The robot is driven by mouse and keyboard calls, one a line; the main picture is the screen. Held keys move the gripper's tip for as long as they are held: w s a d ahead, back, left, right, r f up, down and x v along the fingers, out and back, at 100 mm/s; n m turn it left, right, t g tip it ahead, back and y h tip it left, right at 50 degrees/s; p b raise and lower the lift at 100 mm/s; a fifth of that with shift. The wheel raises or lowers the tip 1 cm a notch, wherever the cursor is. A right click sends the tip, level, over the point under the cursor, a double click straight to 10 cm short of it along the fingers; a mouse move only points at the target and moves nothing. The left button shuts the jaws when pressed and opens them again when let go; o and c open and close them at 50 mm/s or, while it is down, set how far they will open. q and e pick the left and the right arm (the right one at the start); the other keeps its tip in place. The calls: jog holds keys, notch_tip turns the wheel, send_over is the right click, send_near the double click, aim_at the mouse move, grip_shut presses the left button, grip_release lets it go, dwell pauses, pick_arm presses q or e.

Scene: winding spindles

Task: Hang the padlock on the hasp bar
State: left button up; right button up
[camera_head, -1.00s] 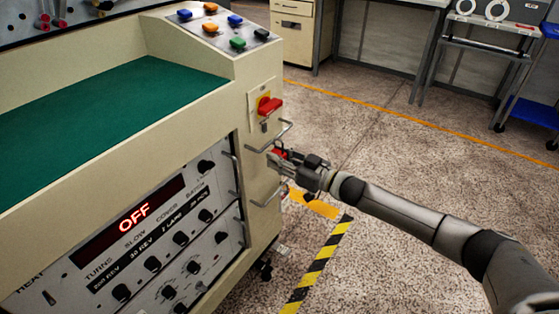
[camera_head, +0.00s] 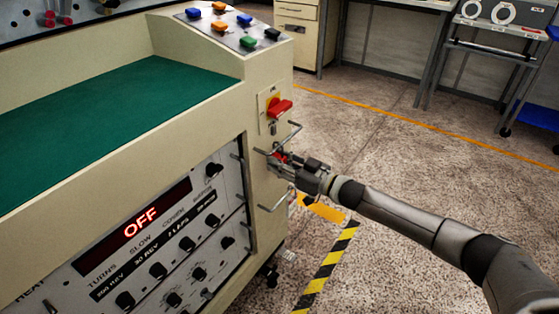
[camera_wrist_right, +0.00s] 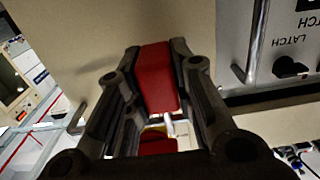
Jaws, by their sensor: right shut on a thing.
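The red padlock (camera_head: 280,157) is held between the fingers of my right gripper (camera_head: 285,163), beside the machine's cream end panel and below the red-handled switch. Its red body (camera_wrist_right: 157,78) fills the gap between the fingers in the right wrist view. A small metal hasp piece (camera_head: 272,129) shows under the switch, above the padlock. In the wrist view a thin metal rod (camera_wrist_right: 168,124) lies between the padlock and the red switch handle (camera_wrist_right: 157,143); I cannot tell whether it is shackle or hasp bar. The padlock appears apart from the hasp. My left gripper is out of view.
The red switch handle (camera_head: 280,107) sticks out on its yellow plate. Wire handles stand out from the end panel above and below my gripper, the lower one (camera_head: 277,203) close to it. The floor (camera_head: 390,180) to the right is open.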

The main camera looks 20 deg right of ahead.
jog(key=o, duration=1)
jog(key=shift+o, duration=0.2)
